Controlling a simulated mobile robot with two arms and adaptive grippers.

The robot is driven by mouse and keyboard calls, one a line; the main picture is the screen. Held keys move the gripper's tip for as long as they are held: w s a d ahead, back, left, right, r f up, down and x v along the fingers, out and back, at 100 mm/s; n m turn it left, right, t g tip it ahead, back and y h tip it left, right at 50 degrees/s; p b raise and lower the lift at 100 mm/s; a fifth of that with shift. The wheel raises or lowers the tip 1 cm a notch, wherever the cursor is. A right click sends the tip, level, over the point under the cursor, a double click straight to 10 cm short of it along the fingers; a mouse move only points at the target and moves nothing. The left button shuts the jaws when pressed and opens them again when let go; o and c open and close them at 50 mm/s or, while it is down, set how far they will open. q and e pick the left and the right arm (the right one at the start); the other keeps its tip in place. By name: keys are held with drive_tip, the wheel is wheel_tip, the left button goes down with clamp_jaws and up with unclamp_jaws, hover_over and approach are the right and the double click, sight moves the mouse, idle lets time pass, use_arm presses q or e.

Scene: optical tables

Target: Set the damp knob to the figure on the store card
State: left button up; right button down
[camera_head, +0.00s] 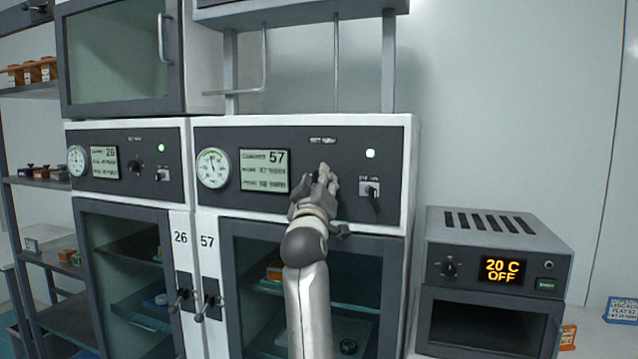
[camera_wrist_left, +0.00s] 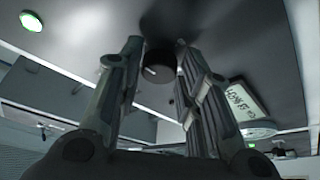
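My left gripper (camera_head: 318,185) is at the upper panel of cabinet 57 (camera_head: 330,150), in front of the dark knob there. In the left wrist view the round black knob (camera_wrist_left: 158,68) with a pale pointer mark sits between the spread fingers of the gripper (camera_wrist_left: 160,72). Small gaps seem to show on both sides. In the head view the hand hides this knob. The panel's screen (camera_head: 264,170) reads 57 above small, unclear lines. My right gripper is not in view.
A round dial (camera_head: 213,168), a green lamp (camera_head: 370,153) and a switch (camera_head: 369,188) flank the knob. Cabinet 26 (camera_head: 125,160) adjoins on the left with a similar panel. An oven-like box (camera_head: 497,255) reading 20 C OFF stands on the right.

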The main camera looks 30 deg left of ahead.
use_arm(q)
drive_tip(key=shift+o, duration=1.2)
drive_tip(key=v, duration=1.2)
